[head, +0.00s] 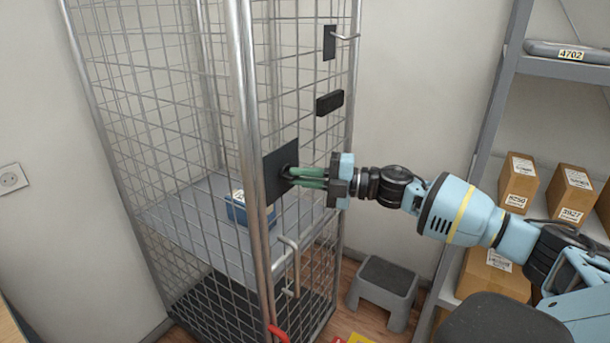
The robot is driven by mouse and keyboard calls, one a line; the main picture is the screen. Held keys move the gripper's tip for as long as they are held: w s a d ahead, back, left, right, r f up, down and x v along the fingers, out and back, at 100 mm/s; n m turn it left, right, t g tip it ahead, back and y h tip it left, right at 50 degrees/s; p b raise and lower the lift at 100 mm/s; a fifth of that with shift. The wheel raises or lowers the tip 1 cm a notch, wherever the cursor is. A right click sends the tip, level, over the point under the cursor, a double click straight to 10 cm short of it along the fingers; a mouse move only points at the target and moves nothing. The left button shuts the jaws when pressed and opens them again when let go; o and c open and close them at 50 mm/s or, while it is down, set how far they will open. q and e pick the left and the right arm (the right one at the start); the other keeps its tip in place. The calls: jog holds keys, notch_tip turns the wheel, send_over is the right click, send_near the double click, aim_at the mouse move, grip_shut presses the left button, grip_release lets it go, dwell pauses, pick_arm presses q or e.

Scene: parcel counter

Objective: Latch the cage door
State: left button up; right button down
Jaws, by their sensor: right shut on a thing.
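The tall wire-mesh cage (248,120) stands left of centre, with steel tube posts. A dark square plate (281,160) is on its right-hand mesh face, close to the thick front post. My right gripper (291,176) reaches in from the right, its green fingers shut at this plate on a small dark part, probably a handle, mostly hidden by the fingertips. Below hangs a bent metal rod (296,262); a red piece (278,333) shows at the cage's bottom front. I cannot tell whether the door is fully closed against its frame. My left gripper is out of view.
A blue box (237,209) with a label lies on the cage's grey shelf (180,205). A black block (329,103) and a hook on a dark plate (330,42) sit higher up. A grey step stool (385,285) and a rack (492,110) with cartons stand right.

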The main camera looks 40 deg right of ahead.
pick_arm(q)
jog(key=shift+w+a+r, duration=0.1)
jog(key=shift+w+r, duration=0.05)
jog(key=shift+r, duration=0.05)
pick_arm(e)
jog(key=shift+n, duration=0.5)
jog(key=c, duration=1.5)
grip_release()
jog(key=shift+s+d, duration=0.1)
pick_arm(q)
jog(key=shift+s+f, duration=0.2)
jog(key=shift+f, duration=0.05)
pick_arm(e)
jog(key=v, duration=0.7)
jog(key=shift+s+d, duration=0.2)
jog(key=shift+r, duration=0.1)
